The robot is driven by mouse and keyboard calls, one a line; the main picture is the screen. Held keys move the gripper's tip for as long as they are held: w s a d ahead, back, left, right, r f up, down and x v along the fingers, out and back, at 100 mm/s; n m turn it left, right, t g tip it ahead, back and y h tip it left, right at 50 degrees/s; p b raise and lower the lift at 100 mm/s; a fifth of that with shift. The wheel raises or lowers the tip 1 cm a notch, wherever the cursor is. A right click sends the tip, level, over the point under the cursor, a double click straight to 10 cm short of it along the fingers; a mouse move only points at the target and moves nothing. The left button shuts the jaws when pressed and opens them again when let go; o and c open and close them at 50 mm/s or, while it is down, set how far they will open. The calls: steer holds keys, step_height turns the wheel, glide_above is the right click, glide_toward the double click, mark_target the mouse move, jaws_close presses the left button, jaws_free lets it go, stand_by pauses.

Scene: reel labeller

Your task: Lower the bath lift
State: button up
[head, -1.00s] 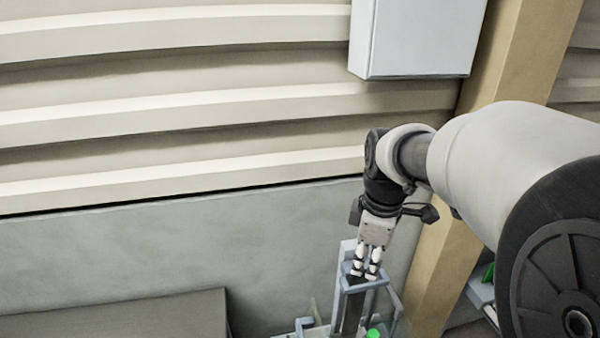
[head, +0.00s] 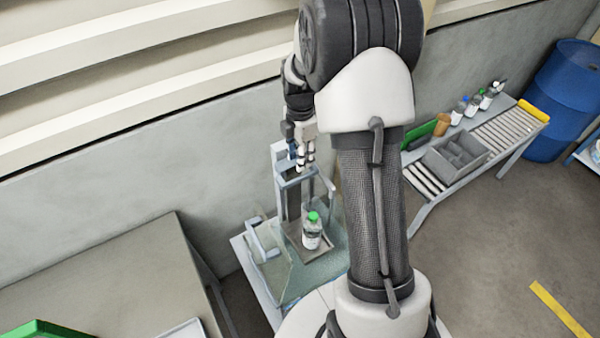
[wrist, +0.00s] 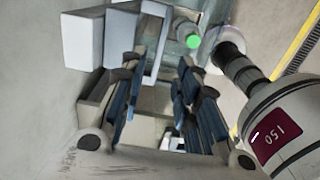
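The bath lift is a blue-grey upright frame (head: 281,172) with a dark column, standing at a clear-walled bath (head: 290,280). A clear bottle (head: 312,238) with a green cap and white label stands upright on its platform, low between the bath walls. My gripper (head: 304,164) points down at the top of the frame, close to its crossbar; I cannot tell if it touches. In the wrist view its dark fingers (wrist: 157,100) are apart, with parts of the lift below and beyond them. The green cap (wrist: 192,41) also shows there.
A grey table (head: 110,275) stands at the left, with a green tray (head: 45,330) at its front. A blue drum (head: 565,100) stands behind. The grey wall is close behind the lift.

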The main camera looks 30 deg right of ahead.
mark_target(300, 177)
step_height(300, 177, down, 8)
steer(key=shift+f, duration=0.15)
stand_by(0.3)
jaws_close()
stand_by(0.6)
